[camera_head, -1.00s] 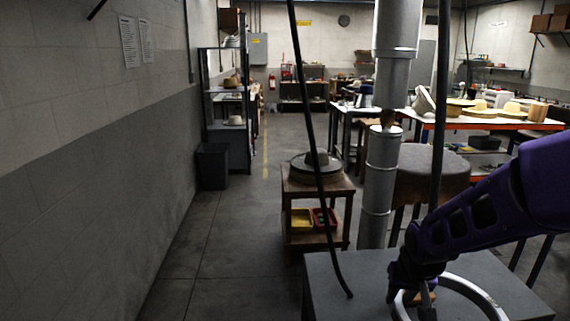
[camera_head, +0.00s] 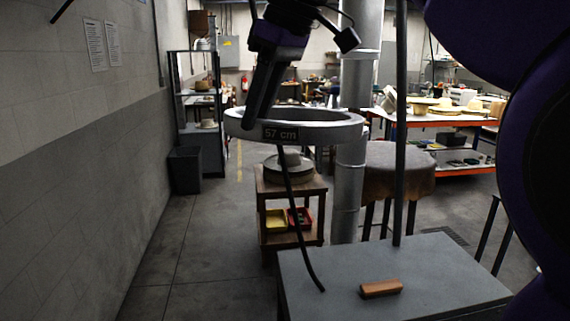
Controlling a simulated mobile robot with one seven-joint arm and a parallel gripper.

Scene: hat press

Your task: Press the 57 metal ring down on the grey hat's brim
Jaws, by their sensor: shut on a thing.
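The metal ring (camera_head: 325,133) marked "57 cm" is held up in the air, roughly level, above the grey table. My gripper (camera_head: 257,118) is shut on the left part of its band, with the fingers pointing down. The grey hat (camera_head: 289,170) sits farther back on top of a small wooden cart (camera_head: 306,188). In the picture the ring appears above the hat, but it is much nearer to me. The hat's brim is small in view and its details are hard to tell.
A grey table (camera_head: 420,270) in front bears a small wooden block (camera_head: 381,288). A black cable (camera_head: 304,250) hangs before the cart, and a dark pole (camera_head: 400,150) rises from the table.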

